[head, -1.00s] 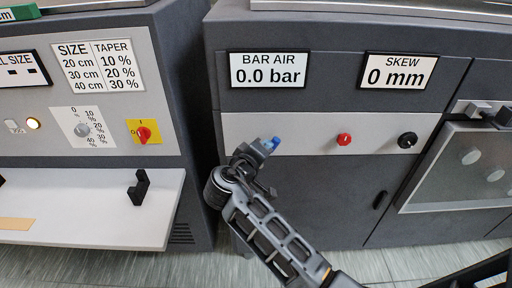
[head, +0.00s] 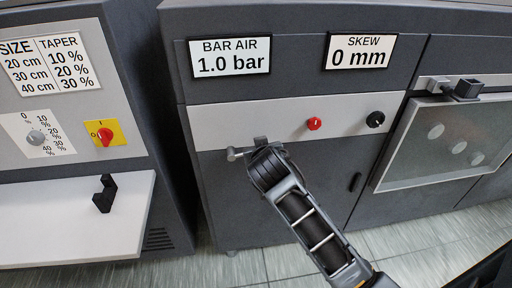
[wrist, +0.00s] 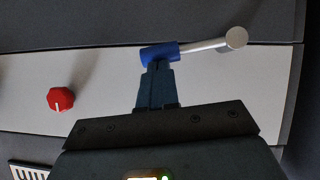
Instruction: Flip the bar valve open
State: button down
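The bar valve (head: 232,154) is on the light panel strip below the BAR AIR display (head: 230,57), which reads 1.0 bar. Its silver round end and rod show left of my gripper (head: 262,144) in the head view, where the gripper hides its other end. In the wrist view, the valve's silver rod (wrist: 205,46) runs from a round end at right to a blue sleeve (wrist: 158,53) at left. My gripper (wrist: 157,72) has its fingers together, with the tips at the blue sleeve. I cannot tell whether they clamp it.
A red knob (head: 314,124) and a black knob (head: 376,119) sit right of the valve, below the SKEW display (head: 360,52) at 0 mm. A framed window (head: 440,150) is farther right. Another machine with a yellow-backed red switch (head: 104,133) and white shelf (head: 75,225) stands at left.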

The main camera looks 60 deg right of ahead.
jog(key=shift+s+d+f+b, duration=0.15)
jog(key=shift+f, duration=0.3)
jog(key=shift+s+d+f+b, duration=0.1)
jog(key=shift+s+f+b, duration=0.05)
jog(key=shift+f, duration=0.35)
